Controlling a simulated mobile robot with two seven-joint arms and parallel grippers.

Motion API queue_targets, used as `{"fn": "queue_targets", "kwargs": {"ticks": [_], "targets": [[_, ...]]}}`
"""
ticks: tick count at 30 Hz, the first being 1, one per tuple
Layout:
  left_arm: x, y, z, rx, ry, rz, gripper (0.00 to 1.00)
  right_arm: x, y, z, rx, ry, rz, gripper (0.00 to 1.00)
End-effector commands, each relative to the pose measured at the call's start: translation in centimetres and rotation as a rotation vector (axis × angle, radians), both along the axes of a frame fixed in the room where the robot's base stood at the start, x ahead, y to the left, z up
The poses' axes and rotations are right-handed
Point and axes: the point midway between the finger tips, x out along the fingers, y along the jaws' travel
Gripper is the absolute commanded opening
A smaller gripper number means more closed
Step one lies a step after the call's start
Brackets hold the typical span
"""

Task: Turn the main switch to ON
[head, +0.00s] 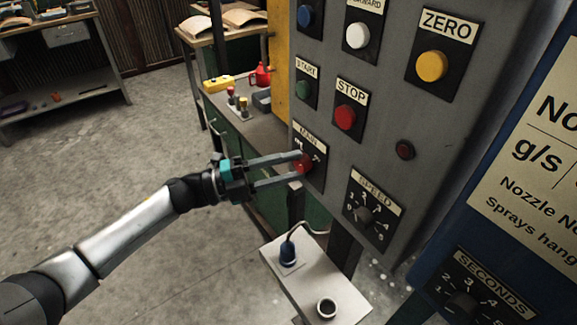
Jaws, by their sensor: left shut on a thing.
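The main switch (303,163) is a red knob on a black plate labelled MAIN, low on the left side of the grey control panel (385,140). My left gripper (300,167) reaches in from the left and is shut on the red knob, one finger above it and one below. The fingers partly cover the knob and the plate's markings, so I cannot tell which position the switch points to. My right gripper is not in view.
A red STOP button (345,117) and a SPEED dial (363,215) sit close by on the panel. A blue cabinet (450,255) stands at right. Open floor lies at left.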

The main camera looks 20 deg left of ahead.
Motion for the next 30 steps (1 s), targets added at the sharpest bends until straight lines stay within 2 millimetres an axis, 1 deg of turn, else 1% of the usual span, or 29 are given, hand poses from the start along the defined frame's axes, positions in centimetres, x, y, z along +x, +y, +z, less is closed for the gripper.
{"fn": "queue_targets", "kwargs": {"ticks": [6,19,20,27,30], "targets": [[0.02,0.03,0.07,0.033,-0.026,0.0,0.0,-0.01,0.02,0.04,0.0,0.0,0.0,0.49],[0.03,0.02,0.08,0.038,-0.031,0.001,0.0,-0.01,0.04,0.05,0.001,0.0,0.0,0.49],[0.02,0.03,0.07,0.038,-0.031,0.001,0.47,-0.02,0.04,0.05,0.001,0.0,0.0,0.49],[0.02,0.01,0.08,0.037,-0.03,0.001,0.73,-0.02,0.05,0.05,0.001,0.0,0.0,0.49],[0.02,0.01,0.07,0.037,-0.029,0.0,0.73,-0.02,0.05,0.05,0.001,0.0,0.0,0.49]]}}
